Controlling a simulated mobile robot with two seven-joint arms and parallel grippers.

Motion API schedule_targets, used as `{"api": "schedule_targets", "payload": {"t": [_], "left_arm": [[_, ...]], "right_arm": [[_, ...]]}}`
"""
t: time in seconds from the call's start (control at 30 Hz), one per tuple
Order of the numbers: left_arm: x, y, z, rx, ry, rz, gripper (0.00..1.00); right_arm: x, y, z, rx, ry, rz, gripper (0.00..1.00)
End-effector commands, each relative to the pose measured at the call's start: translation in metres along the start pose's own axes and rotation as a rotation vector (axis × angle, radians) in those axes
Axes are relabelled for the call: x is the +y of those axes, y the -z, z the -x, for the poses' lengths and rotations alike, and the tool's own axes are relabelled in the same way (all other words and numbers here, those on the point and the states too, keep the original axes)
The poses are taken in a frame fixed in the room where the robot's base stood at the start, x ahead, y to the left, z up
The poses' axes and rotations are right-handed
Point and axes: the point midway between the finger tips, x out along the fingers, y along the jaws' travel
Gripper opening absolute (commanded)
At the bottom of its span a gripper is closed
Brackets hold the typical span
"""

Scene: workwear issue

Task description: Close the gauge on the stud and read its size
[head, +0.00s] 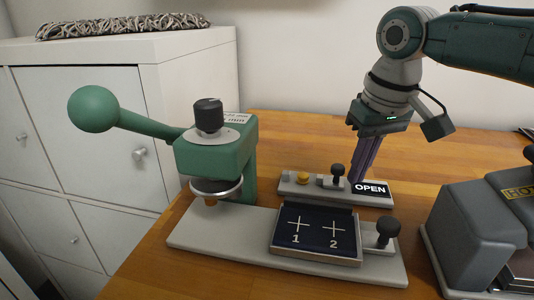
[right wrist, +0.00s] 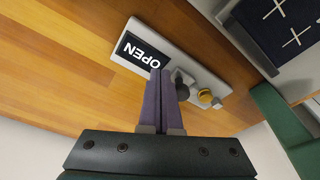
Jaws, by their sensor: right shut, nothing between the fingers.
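The gauge (head: 318,194) is a small grey plate on the wooden table, also seen in the right wrist view (right wrist: 172,52). Its black display (head: 370,188) reads OPEN, also in the right wrist view (right wrist: 141,50). A brass-coloured stud (head: 303,178) sits near its left end, with a gap to the black-knobbed slider (head: 337,172). In the right wrist view the stud (right wrist: 205,96) lies beyond the knob (right wrist: 182,80). My right gripper (head: 355,180) is shut and empty, its purple fingers pointing down between knob and display; contact with the knob is unclear. My left gripper is out of view.
A green press (head: 218,156) with a ball-ended lever stands at the left on a grey base (head: 225,236). In front is a dark tray (head: 276,246) marked 1 and 2, beside a black knob (head: 387,229). A grey machine (head: 458,225) stands right. Table between is open.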

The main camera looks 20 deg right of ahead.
Motion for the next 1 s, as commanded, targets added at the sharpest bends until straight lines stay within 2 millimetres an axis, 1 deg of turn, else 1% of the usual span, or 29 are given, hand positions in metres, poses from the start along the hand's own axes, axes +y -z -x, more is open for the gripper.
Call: {"api": "schedule_targets", "payload": {"t": [1.0], "left_arm": [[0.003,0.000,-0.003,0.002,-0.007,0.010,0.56]], "right_arm": [[-0.011,0.006,-0.001,0.001,0.001,0.000,0.00]]}}
